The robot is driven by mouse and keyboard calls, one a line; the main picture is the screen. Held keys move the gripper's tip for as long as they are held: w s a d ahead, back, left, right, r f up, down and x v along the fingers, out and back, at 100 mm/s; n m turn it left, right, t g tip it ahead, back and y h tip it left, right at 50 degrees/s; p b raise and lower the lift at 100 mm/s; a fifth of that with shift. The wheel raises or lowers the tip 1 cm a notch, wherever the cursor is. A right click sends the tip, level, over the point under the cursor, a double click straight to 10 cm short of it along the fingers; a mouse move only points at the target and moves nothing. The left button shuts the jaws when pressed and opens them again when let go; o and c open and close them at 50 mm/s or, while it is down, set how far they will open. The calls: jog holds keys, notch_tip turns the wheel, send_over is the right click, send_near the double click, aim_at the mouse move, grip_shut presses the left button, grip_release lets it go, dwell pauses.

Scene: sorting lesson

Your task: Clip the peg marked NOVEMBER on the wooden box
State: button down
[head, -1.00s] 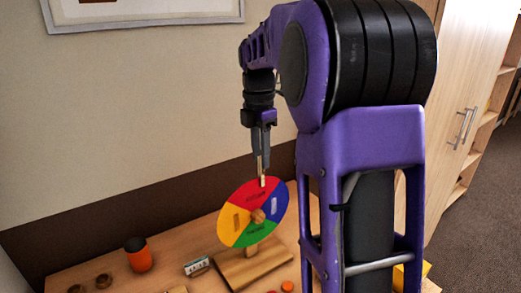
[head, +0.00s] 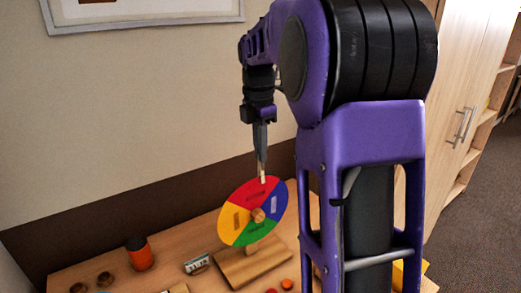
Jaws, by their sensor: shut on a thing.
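My gripper (head: 262,173) points down and is shut on a small pale wooden peg (head: 263,180). The peg is at the upper edge of a round colour wheel (head: 235,221), in front of or against its red part; I cannot tell whether it touches. Any marking on the peg is too small to read. The wheel has red, blue, green and yellow parts with small labels, and stands tilted on a wooden base (head: 232,272). I cannot make out a wooden box for certain in this view.
On the wooden table (head: 67,280) are an orange-and-black cylinder (head: 141,256), a small lettered block (head: 197,264), small round brown pieces (head: 105,279) and orange discs (head: 287,284). A wall stands behind. My arm hides the table's right part.

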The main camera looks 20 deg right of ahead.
notch_tip(320, 180, up, 4)
jog(key=p, duration=0.3)
dwell(0.4)
jog(key=shift+a, duration=0.1)
